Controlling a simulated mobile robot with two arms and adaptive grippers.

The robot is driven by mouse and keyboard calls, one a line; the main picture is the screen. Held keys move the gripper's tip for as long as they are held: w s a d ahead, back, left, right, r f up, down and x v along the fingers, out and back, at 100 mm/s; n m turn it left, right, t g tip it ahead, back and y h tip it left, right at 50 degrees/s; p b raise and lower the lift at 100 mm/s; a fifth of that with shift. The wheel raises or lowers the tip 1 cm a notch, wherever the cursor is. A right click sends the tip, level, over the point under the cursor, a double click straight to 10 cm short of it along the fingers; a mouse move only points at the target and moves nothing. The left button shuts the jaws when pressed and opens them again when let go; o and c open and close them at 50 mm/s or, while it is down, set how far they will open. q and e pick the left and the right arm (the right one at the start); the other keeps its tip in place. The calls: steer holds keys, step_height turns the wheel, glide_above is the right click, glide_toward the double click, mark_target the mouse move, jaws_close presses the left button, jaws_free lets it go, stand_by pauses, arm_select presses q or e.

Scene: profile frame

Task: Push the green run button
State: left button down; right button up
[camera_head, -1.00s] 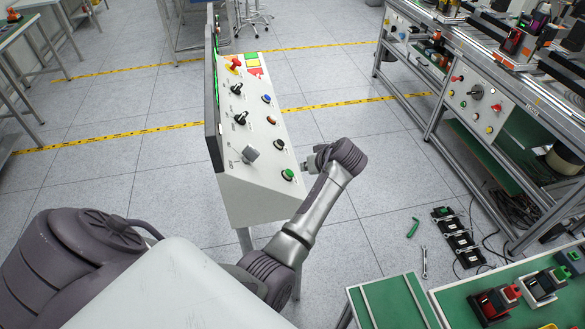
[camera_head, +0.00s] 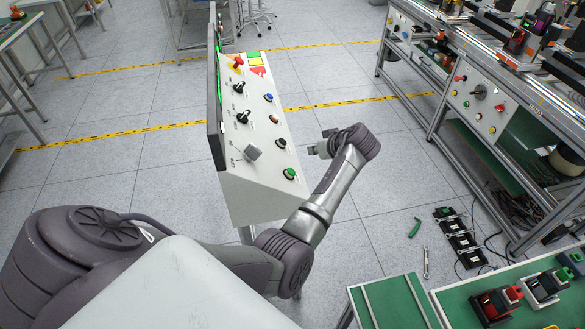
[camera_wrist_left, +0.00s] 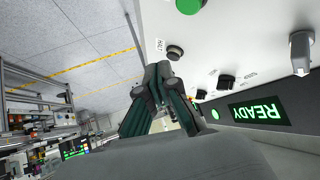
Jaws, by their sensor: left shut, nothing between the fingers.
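The green button (camera_head: 290,173) sits at the near right corner of the sloped white control panel (camera_head: 250,195). In the left wrist view the green button (camera_wrist_left: 190,5) is at the top edge, partly cut off. My left gripper (camera_head: 314,149) is to the right of the panel's edge, apart from the button. In the left wrist view my left gripper (camera_wrist_left: 164,70) has its fingers together, with nothing between them. The fingertips are below the green button in that picture, near a dark button (camera_wrist_left: 175,52) labelled HALT. My right gripper is not in view.
The panel also carries dark knobs (camera_head: 243,117), a red emergency stop (camera_head: 236,62) and blue and orange buttons. A lit READY display (camera_wrist_left: 258,112) shows in the wrist view. A workbench (camera_head: 480,105) stands to the right. Open floor lies between.

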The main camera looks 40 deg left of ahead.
mark_target(291, 172)
arm_select(q)
steer(key=shift+s+a+f+b, duration=0.15)
steer(key=shift+s+a+f, duration=0.35)
steer(key=shift+f, duration=0.3)
steer(key=shift+s+a+f+b, duration=0.1)
steer(key=shift+s+a+f, duration=0.4)
steer(key=shift+f, duration=0.35)
steer(key=shift+s+a+f+b, duration=0.15)
steer(key=shift+s+a+f, duration=0.2)
steer(key=shift+s+f, duration=0.35)
steer(key=shift+f, duration=0.2)
steer(key=shift+s+a+f, duration=0.1)
steer(key=shift+a+f, duration=0.05)
steer(key=shift+f, duration=0.05)
